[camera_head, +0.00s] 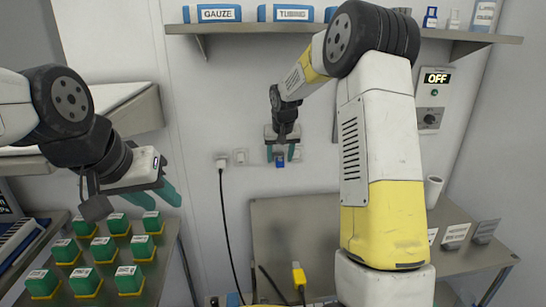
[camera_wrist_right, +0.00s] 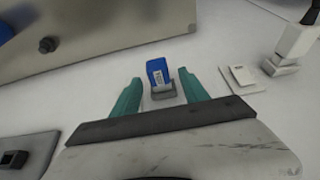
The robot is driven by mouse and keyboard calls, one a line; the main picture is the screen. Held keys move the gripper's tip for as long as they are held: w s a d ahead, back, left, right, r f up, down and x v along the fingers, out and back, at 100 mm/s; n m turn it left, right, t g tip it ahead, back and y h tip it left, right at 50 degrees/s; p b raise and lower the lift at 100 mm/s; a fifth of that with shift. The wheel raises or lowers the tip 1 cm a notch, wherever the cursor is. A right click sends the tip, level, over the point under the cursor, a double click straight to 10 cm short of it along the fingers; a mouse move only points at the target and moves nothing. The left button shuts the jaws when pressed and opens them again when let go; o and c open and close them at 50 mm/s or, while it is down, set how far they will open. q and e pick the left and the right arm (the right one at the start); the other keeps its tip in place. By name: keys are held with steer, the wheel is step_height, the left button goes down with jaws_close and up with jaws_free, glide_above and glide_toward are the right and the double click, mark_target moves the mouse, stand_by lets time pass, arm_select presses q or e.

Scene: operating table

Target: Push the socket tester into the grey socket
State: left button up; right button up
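The blue socket tester (camera_head: 280,161) is at the wall in the head view. In the right wrist view the tester (camera_wrist_right: 158,72) has a white label, and its base is at the grey socket (camera_wrist_right: 163,92); how deep it sits cannot be told. My right gripper (camera_head: 282,153) is in front of the wall there. Its teal fingers (camera_wrist_right: 160,93) are apart, one on each side of the tester, with visible gaps. The grey socket is mostly hidden in the head view. My left gripper (camera_head: 165,179) is open and empty at the left, above the green boxes.
A white socket (camera_head: 240,157) and a plug with a black cable (camera_head: 222,162) are left of the tester. A shelf (camera_head: 350,32) is above. A panel reading OFF (camera_head: 433,98) is at the right. Green boxes (camera_head: 103,248) stand on the left table. A steel bench (camera_head: 300,225) is below.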

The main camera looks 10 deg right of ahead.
steer(key=v, duration=0.7)
steer(key=shift+r, duration=0.4)
steer(key=shift+s, duration=0.15)
